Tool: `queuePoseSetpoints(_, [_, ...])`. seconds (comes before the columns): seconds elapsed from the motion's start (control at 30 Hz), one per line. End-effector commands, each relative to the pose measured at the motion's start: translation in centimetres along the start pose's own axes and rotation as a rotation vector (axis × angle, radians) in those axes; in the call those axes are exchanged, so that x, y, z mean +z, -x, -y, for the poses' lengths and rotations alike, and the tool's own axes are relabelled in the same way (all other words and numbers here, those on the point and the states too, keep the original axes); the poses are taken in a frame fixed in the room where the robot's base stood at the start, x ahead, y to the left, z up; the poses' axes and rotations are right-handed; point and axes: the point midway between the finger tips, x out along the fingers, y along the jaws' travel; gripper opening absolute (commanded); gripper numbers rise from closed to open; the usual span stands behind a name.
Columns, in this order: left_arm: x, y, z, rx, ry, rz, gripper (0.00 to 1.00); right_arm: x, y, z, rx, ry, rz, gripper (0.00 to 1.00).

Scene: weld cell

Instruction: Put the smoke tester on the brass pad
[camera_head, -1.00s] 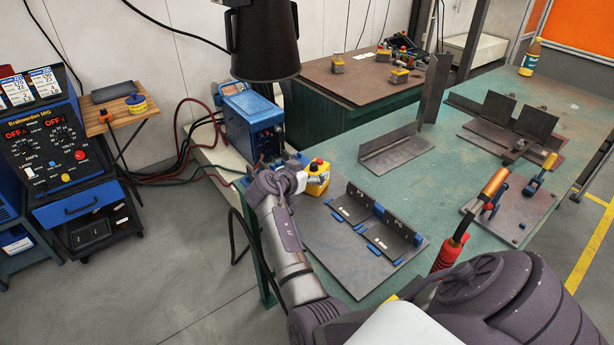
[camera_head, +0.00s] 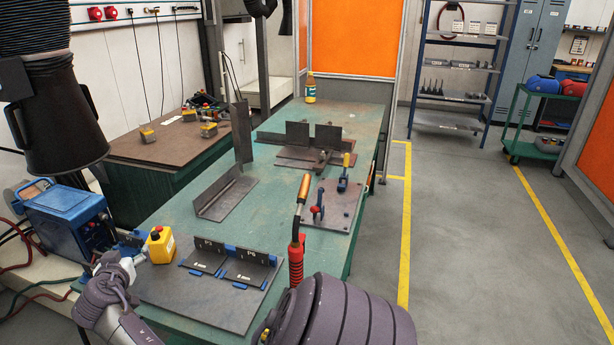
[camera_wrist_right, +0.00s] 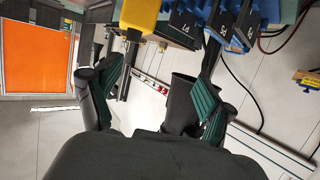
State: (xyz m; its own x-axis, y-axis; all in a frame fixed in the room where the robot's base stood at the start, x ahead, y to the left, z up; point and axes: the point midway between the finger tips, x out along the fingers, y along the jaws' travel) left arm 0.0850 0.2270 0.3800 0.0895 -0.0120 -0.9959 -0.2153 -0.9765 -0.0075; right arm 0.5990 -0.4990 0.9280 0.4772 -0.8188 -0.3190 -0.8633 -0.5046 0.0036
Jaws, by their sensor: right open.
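I cannot surely pick out the smoke tester or the brass pad in the views now. My right gripper (camera_wrist_right: 158,108) shows in the right wrist view with its two dark green fingers apart and nothing seen between them. In the head view my right wrist (camera_head: 108,285) is at the near left corner of the green table, just left of the yellow box with a red button (camera_head: 160,245). My fingers are mostly hidden there. The yellow box also shows at the top of the wrist view (camera_wrist_right: 139,14), beside blue holders (camera_wrist_right: 243,28) with P labels. My left gripper is not seen.
Angle plates (camera_head: 245,268) stand on a steel plate right of the yellow box. A torch with a red grip (camera_head: 296,258) stands upright nearer the right. A black hood (camera_head: 55,120) hangs at upper left, above a blue machine (camera_head: 68,215). The green table's middle (camera_head: 270,205) is clear.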

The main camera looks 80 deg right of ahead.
Motion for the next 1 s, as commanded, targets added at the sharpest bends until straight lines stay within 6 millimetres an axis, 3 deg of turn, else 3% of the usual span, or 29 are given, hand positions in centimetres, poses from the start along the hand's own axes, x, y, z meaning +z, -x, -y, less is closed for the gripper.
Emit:
queuePoseSetpoints(0.17, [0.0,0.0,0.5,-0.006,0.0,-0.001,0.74,0.2,5.2,3.7,-0.285,0.108,-0.098,0.82])
queuePoseSetpoints(0.27, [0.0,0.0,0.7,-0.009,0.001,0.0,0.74,1.7,8.2,5.8,-0.427,0.17,-0.129,0.82])
queuePoseSetpoints(0.4, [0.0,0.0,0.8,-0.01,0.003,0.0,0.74,6.0,10.7,7.8,-0.567,0.255,-0.113,0.82])
queuePoseSetpoints(0.57, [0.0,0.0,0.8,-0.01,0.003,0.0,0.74,12.5,11.5,8.7,-0.65,0.346,-0.041,0.82])
queuePoseSetpoints(0.77, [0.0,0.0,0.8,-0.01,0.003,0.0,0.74,22.9,11.9,7.9,-0.716,0.468,0.101,0.82])
queuePoseSetpoints(0.87, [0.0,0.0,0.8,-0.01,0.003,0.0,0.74,29.8,12.5,6.2,-0.747,0.547,0.201,0.82])
queuePoseSetpoints(1.0, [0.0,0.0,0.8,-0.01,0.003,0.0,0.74,42.1,14.7,0.8,-0.793,0.682,0.392,0.82])
